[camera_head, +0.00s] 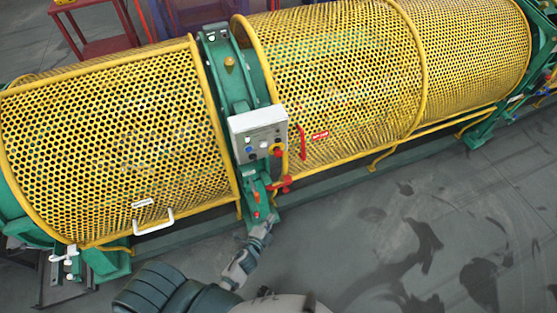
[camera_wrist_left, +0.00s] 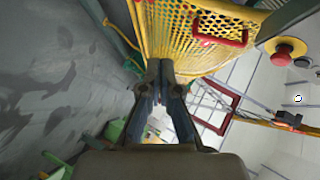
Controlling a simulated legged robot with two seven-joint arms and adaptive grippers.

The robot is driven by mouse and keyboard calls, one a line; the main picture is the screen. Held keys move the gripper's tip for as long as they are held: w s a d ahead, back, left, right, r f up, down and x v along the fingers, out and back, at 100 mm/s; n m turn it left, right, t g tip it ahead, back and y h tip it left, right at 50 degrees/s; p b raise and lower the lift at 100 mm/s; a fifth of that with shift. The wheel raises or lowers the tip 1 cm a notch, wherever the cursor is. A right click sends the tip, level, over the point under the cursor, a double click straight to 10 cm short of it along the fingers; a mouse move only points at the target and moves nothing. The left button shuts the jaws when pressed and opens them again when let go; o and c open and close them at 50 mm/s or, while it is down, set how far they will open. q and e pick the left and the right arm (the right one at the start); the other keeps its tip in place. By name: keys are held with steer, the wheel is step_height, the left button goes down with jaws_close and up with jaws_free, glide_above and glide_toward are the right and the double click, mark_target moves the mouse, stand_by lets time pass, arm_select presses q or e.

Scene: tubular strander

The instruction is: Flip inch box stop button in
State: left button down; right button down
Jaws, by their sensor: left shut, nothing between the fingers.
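The inch box (camera_head: 246,126) is a light grey panel on the green stand between two yellow mesh guards in the head view. It carries small buttons and a red stop button (camera_head: 278,151) on a yellow base at its lower right. In the left wrist view the red stop button (camera_wrist_left: 285,52) sticks out at the upper right. My left gripper (camera_head: 264,228) is below the box, apart from it. In the left wrist view its fingers (camera_wrist_left: 160,68) are shut with nothing between them. My right gripper is not in view.
Yellow mesh guards (camera_head: 345,80) flank the box, with a red handle (camera_head: 301,142) close on its right. A red lever (camera_head: 280,185) sits below the box, above my left gripper. The grey floor (camera_head: 400,230) at the lower right is clear.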

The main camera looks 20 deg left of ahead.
arm_select(q)
step_height(320, 180, up, 18)
steer(key=w+m+t, duration=0.2)
steer(key=m+t, duration=0.1)
steer(key=t, duration=0.1)
steer(key=shift+w+f+m+p, duration=0.15)
steer(key=shift+f+m+p, duration=0.05)
steer(key=shift+m+p, duration=0.2)
steer(key=p, duration=0.2)
glide_toward(282, 155)
steer(key=w+d, duration=0.3)
steer(key=shift+w+a, duration=1.4)
steer(key=shift+w, duration=0.3)
